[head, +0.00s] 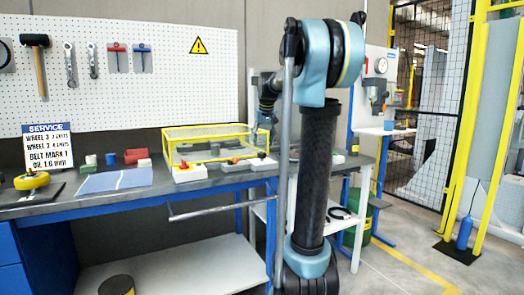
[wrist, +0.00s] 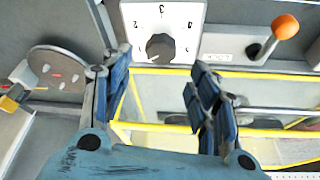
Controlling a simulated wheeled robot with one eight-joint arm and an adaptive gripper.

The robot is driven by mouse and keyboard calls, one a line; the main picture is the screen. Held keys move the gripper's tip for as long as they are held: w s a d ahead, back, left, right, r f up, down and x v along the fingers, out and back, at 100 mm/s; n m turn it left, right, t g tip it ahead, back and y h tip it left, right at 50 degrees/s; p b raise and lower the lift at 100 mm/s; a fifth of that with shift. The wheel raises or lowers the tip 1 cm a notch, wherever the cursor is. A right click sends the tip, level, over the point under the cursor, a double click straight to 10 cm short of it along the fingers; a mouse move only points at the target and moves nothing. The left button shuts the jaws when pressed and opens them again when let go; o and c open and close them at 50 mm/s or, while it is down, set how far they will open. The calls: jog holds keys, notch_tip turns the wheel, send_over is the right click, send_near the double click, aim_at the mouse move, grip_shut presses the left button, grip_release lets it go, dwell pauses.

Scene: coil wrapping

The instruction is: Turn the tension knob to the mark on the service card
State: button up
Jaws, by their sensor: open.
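The service card (head: 48,148) stands at the left end of the bench in the head view. It reads "BELT MARK 1". The dark round tension knob (wrist: 160,47) sits on a white numbered plate (wrist: 185,12) at the top of the wrist view. The mark its pointer faces is too small to tell. My gripper (wrist: 160,75) is open, with its blue fingers apart and nothing between them. The knob appears between and beyond the fingertips, apart from them. In the head view I cannot make out the knob near my arm.
An orange-ball lever (wrist: 286,26) is right of the plate. A yellow-framed clear guard (head: 205,131) stands on the bench, and its yellow edges cross below the knob in the wrist view. A disc with pegs (wrist: 58,68) is at left. Small blocks (head: 136,155) lie on the bench.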

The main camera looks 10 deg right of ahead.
jog(key=shift+v, duration=2.6)
jog(key=s+f+g, duration=0.1)
jog(key=s+f, duration=1.5)
jog(key=s, duration=0.3)
jog(key=s+f+g, duration=0.1)
jog(key=s+f, duration=1.6)
jog(key=s, duration=0.3)
jog(key=shift+s, duration=0.25)
jog(key=shift+w+d, duration=0.1)
